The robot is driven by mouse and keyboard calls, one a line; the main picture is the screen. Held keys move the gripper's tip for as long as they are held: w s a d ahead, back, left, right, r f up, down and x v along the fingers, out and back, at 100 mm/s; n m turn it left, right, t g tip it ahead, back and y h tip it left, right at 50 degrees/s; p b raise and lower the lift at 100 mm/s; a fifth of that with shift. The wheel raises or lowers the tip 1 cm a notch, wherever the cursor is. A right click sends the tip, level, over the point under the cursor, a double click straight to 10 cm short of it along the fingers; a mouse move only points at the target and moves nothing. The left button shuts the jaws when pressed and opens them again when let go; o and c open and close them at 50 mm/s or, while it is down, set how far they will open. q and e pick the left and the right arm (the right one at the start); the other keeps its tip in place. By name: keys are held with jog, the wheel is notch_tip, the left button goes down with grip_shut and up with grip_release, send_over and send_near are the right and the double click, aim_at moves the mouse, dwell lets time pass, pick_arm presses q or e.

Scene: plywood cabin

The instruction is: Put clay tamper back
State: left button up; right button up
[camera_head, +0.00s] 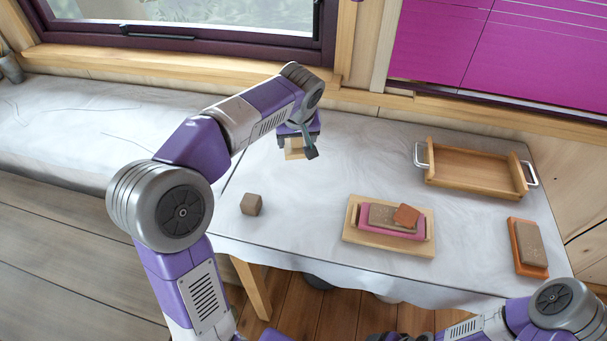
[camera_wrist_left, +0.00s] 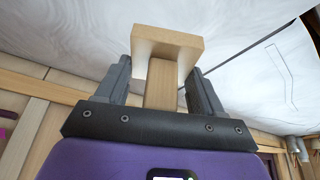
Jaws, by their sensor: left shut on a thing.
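The clay tamper (camera_head: 294,153) is pale wood, with a flat square plate and a narrower handle. My left gripper (camera_head: 299,138) is shut on its handle and holds it above the back part of the white-covered table. In the left wrist view the tamper's plate (camera_wrist_left: 166,42) juts out beyond the fingertips, and the handle (camera_wrist_left: 161,88) sits between the two grey fingers (camera_wrist_left: 163,90). My right arm shows at the bottom right of the head view; its gripper is too cut off by the lower edge to read.
A wooden tray (camera_head: 475,178) with metal handles stands at the back right. A wooden holder (camera_head: 390,245) with a pink tray (camera_head: 377,230) and blocks sits front centre. A brown cube (camera_head: 251,204) lies left, an orange tray (camera_head: 530,268) with a block right. Cloth between is clear.

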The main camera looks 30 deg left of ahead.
aim_at(294, 170)
pick_arm(q)
jog(key=shift+a, duration=0.3)
jog(key=shift+a+f+b, duration=0.1)
jog(key=shift+f+b, duration=0.25)
jog(key=shift+f, duration=0.05)
notch_tip(294, 170, down, 4)
jog(key=shift+s+r+b, duration=0.1)
jog(key=shift+b, duration=0.7)
jog(key=shift+f+b, duration=0.95)
jog(key=shift+f, duration=1.55)
jog(key=shift+f, duration=0.15)
jog(key=o, duration=1)
jog(key=shift+o, duration=0.2)
